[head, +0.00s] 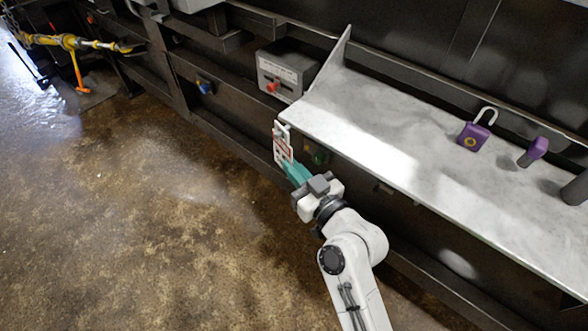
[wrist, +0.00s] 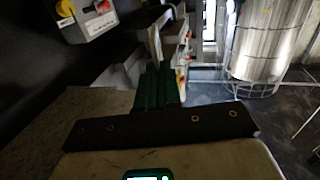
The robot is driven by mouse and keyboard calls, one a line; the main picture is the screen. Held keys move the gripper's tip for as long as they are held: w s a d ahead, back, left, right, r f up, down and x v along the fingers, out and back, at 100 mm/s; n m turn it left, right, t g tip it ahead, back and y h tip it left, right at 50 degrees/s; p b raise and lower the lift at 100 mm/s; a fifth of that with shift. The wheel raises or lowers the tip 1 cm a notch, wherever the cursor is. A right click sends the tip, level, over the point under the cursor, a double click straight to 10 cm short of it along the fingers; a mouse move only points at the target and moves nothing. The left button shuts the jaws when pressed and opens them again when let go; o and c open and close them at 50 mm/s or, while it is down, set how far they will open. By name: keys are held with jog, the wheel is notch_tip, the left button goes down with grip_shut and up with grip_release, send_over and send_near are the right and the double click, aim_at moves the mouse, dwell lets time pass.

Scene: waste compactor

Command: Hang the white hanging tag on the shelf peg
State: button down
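The white hanging tag (head: 279,150), with reddish markings, is upright at the left front corner of the grey shelf (head: 400,165) in the head view. My gripper (head: 294,168) has its teal fingers together at the tag's lower right part and appears shut on it. In the wrist view the green fingers (wrist: 157,84) are side by side, and a pale part of the tag (wrist: 155,42) shows just beyond them. The tag overlaps the shelf corner in the head view; I cannot tell whether they touch. I cannot make out the shelf peg.
A purple padlock (head: 474,136), a purple object (head: 534,151) and a dark cylinder (head: 576,189) stand on the shelf's right part. A grey box with a red knob (head: 272,86) is on the wall behind the tag.

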dwell(0.3)
jog(key=c, duration=1.2)
grip_release()
jog(key=shift+c, duration=0.2)
jog(key=b+v, duration=0.3)
jog(key=v, duration=0.8)
jog(key=s+d+f+m+g+h, duration=0.1)
jog(key=s+d+f+g+h, duration=0.25)
jog(key=d+f, duration=0.2)
jog(key=s+d+f+m+g+h, duration=0.1)
jog(key=s+d+f+g+h, duration=0.2)
jog(key=f, duration=0.4)
jog(key=s+d+f+m+g+h, duration=0.2)
jog(key=s+d+m+g, duration=0.1)
jog(key=s+d, duration=0.4)
jog(key=s+d+f+m+g+h, duration=0.2)
jog(key=s+d, duration=0.4)
jog(key=s, duration=0.5)
jog(key=shift+d+f+m+g, duration=0.4)
jog(key=shift+f+g, duration=0.3)
jog(key=shift+g, duration=0.25)
jog(key=shift+h, duration=0.25)
